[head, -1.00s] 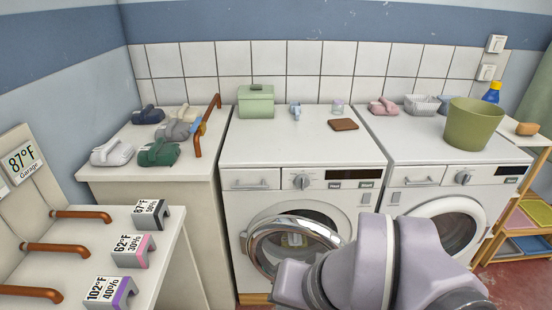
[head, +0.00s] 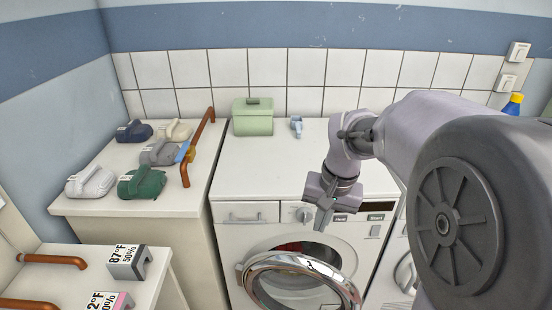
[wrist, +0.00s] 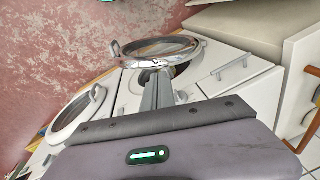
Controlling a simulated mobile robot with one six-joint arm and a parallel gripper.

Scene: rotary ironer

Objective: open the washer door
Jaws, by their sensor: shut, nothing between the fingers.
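The left washer (head: 240,238) is a white front-loader with a chrome-ringed round door (head: 308,272). The door stands swung out from the front, and part of the drum opening (head: 290,250) shows behind it. In the wrist view the door ring (wrist: 178,43) stands apart from the front, with a small handle (wrist: 115,48) on its edge. My gripper (head: 322,222) is shut and empty. It appears in front of the washer's control panel, above the door. In the wrist view the fingers (wrist: 157,88) point toward the opening; I cannot tell whether they touch anything.
A second front-loader with a white-ringed door (wrist: 75,112) stands beside it, mostly hidden by my arm in the head view. A green box (head: 253,118) and a small blue item (head: 296,126) sit on the left washer. The counter (head: 90,206) at left holds several irons.

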